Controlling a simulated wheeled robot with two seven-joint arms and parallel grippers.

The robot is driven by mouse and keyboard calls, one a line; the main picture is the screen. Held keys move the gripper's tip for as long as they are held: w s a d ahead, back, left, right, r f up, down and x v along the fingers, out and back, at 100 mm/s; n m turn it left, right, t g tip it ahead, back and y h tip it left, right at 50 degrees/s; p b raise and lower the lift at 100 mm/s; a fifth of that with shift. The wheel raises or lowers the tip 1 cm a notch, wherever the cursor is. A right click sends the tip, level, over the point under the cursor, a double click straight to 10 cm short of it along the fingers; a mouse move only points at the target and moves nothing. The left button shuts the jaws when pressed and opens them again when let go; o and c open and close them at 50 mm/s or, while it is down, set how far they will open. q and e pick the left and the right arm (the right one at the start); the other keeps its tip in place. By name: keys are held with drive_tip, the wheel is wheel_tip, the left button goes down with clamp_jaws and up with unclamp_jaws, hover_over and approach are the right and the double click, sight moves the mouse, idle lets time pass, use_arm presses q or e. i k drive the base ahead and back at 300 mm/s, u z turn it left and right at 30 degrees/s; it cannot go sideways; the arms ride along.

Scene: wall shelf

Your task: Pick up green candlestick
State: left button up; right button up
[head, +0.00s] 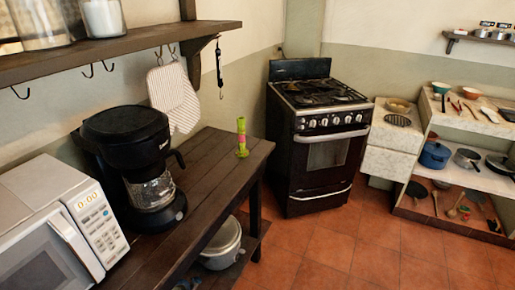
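The green candlestick (242,138) stands upright near the far right end of the dark wooden table (222,168). It is slim and bright green with a pink band around its middle. Nothing touches it, and its near side is unobstructed. Neither of my grippers shows in the head view.
A black coffee maker (133,165) and a white microwave (62,225) stand on the table left of the candlestick. A wooden wall shelf (135,47) with hooks and a hanging cloth (174,97) is above. A stove (318,140) stands beyond. Tiled floor (345,240) is clear at right.

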sight(242, 152)
drive_tip(key=z, duration=0.9)
drive_tip(key=i, duration=3.5)
drive_tip(key=u, duration=3.1)
